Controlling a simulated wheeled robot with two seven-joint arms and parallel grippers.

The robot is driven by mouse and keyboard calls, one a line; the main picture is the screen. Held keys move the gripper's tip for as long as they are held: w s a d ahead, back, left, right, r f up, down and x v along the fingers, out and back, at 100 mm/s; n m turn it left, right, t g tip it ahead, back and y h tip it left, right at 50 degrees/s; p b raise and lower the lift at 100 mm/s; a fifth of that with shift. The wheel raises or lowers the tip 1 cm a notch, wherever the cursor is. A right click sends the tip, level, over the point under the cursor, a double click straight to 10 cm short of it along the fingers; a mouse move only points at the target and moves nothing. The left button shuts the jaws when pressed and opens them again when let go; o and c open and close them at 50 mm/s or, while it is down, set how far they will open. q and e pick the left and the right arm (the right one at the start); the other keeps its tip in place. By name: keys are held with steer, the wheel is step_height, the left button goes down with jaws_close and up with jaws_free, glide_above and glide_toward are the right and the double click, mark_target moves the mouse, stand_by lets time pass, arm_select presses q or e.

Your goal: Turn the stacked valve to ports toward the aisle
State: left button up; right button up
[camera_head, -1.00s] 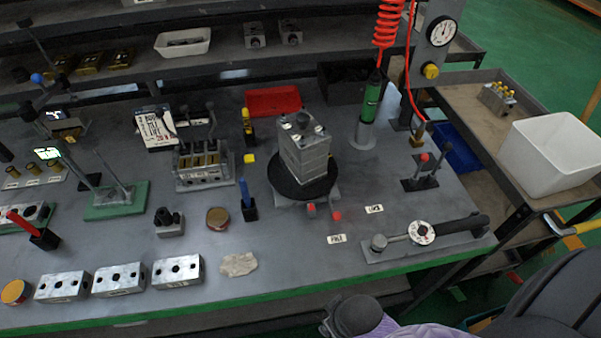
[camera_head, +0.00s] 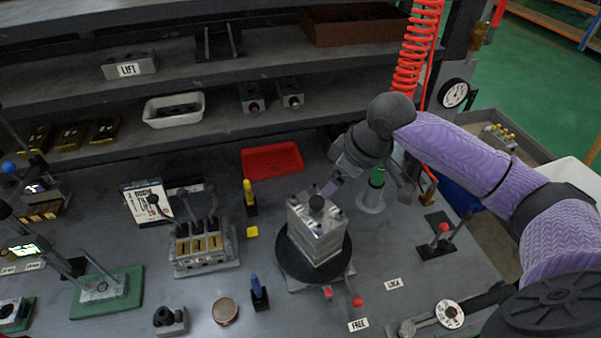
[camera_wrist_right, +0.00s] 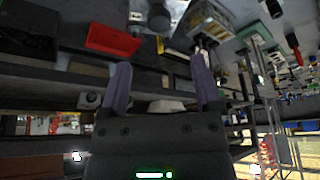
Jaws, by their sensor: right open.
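The stacked valve (camera_head: 318,238) is a pile of silvery metal blocks with a dark round knob on top. It stands upright on a round black turntable (camera_head: 291,262) in the head view. My right gripper (camera_head: 333,187) is just behind and above the top of the stack, apart from it as far as I can tell; its fingers are partly hidden by the wrist. In the right wrist view my right gripper (camera_wrist_right: 160,84) has its two purple fingers spread with nothing between them. My left gripper is not in view.
Red lever ends (camera_head: 357,302) sit by FREE (camera_head: 358,325) and LOCK labels in front of the turntable. A red tray (camera_head: 272,159) lies behind left. A green-topped cylinder (camera_head: 377,177) stands close behind right. A lever valve bank (camera_head: 203,245) is to the left; shelves rise behind.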

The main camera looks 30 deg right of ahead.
mark_target(317, 200)
steer(key=b+x, duration=0.1)
steer(key=x, duration=0.4)
steer(key=shift+f+b, duration=0.2)
steer(key=shift+b, duration=0.1)
steer(key=x, duration=0.3)
steer(key=shift+w+b, duration=0.15)
steer(key=shift+b, duration=0.2)
steer(key=shift+w+f, duration=0.1)
steer(key=shift+f, duration=0.3)
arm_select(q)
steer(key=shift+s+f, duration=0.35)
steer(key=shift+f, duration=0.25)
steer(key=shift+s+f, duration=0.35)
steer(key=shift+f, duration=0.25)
arm_select(e)
steer(key=shift+c, duration=0.9)
jaws_close()
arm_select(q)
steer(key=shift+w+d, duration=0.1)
